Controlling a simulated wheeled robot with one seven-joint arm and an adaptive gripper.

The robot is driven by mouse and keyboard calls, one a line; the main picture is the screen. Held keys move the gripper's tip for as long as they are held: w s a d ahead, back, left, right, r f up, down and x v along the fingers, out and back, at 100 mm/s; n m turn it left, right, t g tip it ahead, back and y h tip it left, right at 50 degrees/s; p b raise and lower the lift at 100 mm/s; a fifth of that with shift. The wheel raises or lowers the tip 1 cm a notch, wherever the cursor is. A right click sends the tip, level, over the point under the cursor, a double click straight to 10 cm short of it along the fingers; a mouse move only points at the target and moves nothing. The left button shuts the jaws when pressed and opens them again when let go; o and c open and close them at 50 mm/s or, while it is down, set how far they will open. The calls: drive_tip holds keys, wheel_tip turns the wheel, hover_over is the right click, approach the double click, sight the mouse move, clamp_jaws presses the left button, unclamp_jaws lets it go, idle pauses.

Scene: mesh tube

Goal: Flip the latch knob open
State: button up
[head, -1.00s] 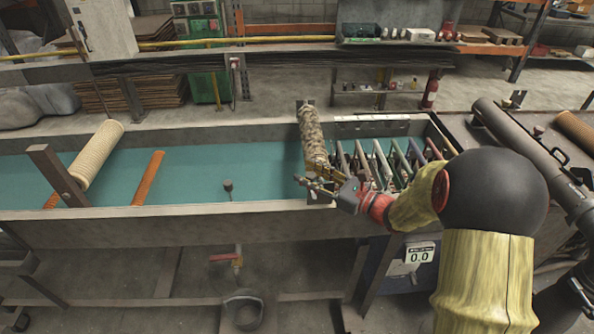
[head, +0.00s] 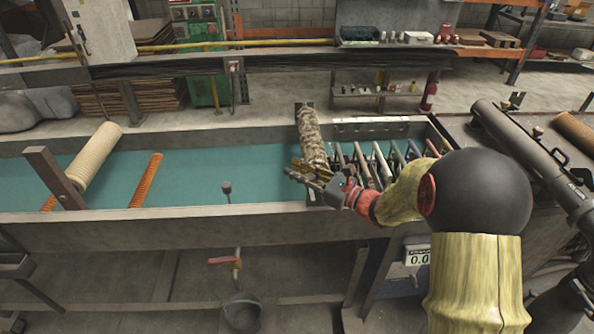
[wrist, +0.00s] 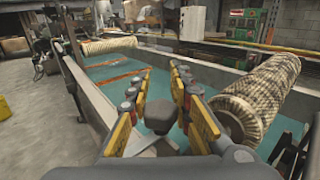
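A dark knob (head: 227,187) on a short stem stands by the near rim of the trough in the head view. My gripper (head: 290,173) is to the right of it, with a gap between them, at the near end of a mesh tube (head: 310,137). In the wrist view the gripper (wrist: 162,72) is open, its yellow-edged fingers spread apart. A dark rounded knob (wrist: 160,116) shows in the gap between the fingers, not gripped; its distance is hard to judge. The mesh tube (wrist: 262,90) lies just to the right of the fingers there.
A long trough with a teal floor (head: 195,178) runs across the scene. A pale roll (head: 96,155) and an orange tube (head: 147,180) lie at its left. Several racked bars (head: 380,160) fill its right end. A red-handled valve (head: 228,261) and a bucket (head: 241,312) are below.

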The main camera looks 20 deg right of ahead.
clamp_jaws()
drive_tip(key=shift+w+d+m+t+h, duration=0.2)
drive_tip(key=shift+m+t+h, duration=0.35)
drive_tip(key=shift+h, duration=0.25)
drive_tip(key=o, duration=0.5)
unclamp_jaws()
drive_tip(key=shift+o, duration=0.2)
